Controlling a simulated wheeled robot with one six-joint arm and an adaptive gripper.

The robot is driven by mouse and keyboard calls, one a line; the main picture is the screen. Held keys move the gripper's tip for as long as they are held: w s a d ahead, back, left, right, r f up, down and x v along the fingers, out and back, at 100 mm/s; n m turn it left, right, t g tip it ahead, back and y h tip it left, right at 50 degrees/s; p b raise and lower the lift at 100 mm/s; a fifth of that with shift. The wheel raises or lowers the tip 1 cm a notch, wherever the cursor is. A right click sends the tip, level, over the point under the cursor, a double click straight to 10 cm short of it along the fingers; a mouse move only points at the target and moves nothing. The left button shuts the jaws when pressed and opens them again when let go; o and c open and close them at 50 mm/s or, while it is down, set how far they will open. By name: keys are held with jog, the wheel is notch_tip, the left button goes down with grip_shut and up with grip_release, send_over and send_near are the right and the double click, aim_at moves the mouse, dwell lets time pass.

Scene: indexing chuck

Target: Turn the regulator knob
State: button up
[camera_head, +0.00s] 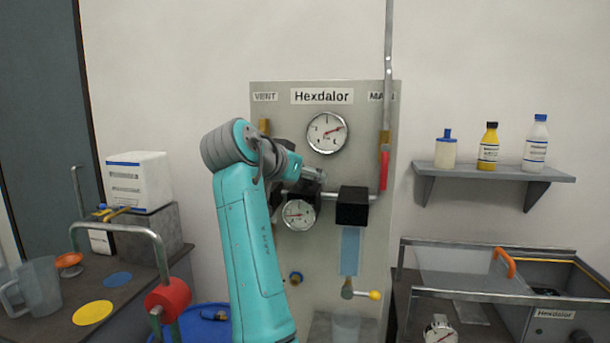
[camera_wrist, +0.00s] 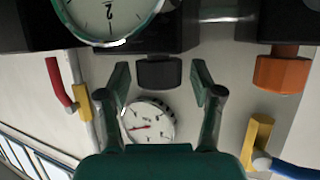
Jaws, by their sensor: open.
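A dark, short cylindrical knob (camera_wrist: 158,73), which looks like the regulator knob, shows in the wrist view under a dark block. My gripper (camera_wrist: 159,80) is open, with one finger on each side of the knob and a visible gap on both sides. How deep the fingertips reach along the knob I cannot tell. In the head view my gripper (camera_head: 312,178) is in front of the grey Hexdalor panel (camera_head: 285,115), between the upper gauge (camera_head: 327,132) and the lower gauge (camera_head: 299,214). My arm and gripper hide the knob there.
A red-handled lever (camera_head: 384,168) on a vertical pipe and a black block (camera_head: 352,206) are right of my gripper. An orange fitting (camera_wrist: 283,70) shows in the wrist view. A shelf with bottles (camera_head: 490,172) is at the right; benches stand on both sides.

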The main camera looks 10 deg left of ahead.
jog(key=c, duration=1.2)
jog(key=shift+o, duration=0.2)
jog(key=shift+d+n+t+y, duration=0.15)
jog(key=shift+n+t+y, duration=0.15)
jog(key=shift+n+y, duration=0.6)
jog(key=shift+n+t+y, duration=0.3)
jog(key=shift+n+y, duration=0.8)
jog(key=shift+y, duration=0.3)
jog(key=shift+a, duration=0.2)
jog(key=o, duration=1.2)
jog(key=shift+c, duration=0.2)
jog(key=v, duration=1.2)
